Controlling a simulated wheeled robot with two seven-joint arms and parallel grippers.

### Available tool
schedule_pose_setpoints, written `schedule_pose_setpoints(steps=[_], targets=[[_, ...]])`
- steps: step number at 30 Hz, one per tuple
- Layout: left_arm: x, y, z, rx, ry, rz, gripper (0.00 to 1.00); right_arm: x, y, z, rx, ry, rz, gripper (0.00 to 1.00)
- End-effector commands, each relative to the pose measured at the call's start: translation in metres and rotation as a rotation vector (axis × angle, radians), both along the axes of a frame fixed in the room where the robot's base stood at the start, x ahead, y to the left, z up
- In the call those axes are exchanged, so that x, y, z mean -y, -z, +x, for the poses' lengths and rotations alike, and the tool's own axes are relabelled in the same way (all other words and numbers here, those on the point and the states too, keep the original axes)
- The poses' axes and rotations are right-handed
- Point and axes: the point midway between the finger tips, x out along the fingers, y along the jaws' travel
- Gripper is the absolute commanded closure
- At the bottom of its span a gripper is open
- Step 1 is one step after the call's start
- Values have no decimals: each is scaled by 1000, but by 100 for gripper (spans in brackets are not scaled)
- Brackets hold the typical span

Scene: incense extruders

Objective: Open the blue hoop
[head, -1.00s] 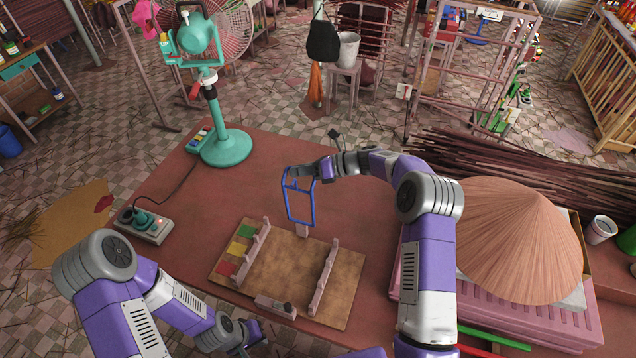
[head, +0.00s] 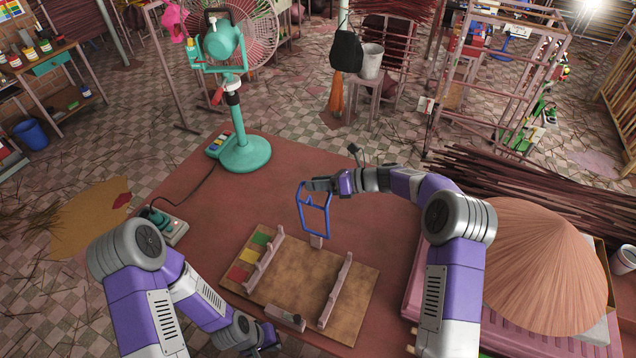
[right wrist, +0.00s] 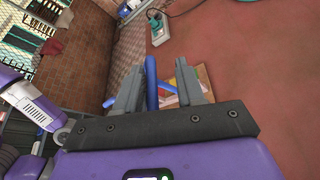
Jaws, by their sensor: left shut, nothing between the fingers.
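The blue hoop (head: 328,219) is a rectangular frame standing upright behind the far edge of a wooden board (head: 300,285). Its lower end is close to a small pale block (head: 317,242); I cannot tell if they touch. My right gripper (head: 312,185) is at the hoop's top. In the right wrist view its fingers (right wrist: 162,90) are apart, with a blue bar of the hoop (right wrist: 151,80) between them and a gap beside the bar. My left gripper (head: 272,337) is shut and empty near the board's front left, away from the hoop.
The board carries two pale notched rails (head: 265,262) and red, yellow and green patches. A teal fan (head: 245,153) stands at the back left of the table. A conical straw hat (head: 545,265) and bundled sticks (head: 530,190) are at the right.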

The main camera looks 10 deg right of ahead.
Motion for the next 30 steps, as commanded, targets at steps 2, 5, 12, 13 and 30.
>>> schedule_pose_setpoints(steps=[2,5,12,13,30], targets=[[0,2,0,0,0,0,100,8,-2,-1,1,3,0,62],[0,5,0,0,0,0,100,23,-7,-6,1,5,-1,62],[0,10,0,0,0,0,100,57,-19,-17,1,3,-1,62],[0,10,0,0,0,0,100,60,-21,-18,1,4,-1,62],[0,22,0,0,0,0,100,67,-22,-24,17,2,9,62]])
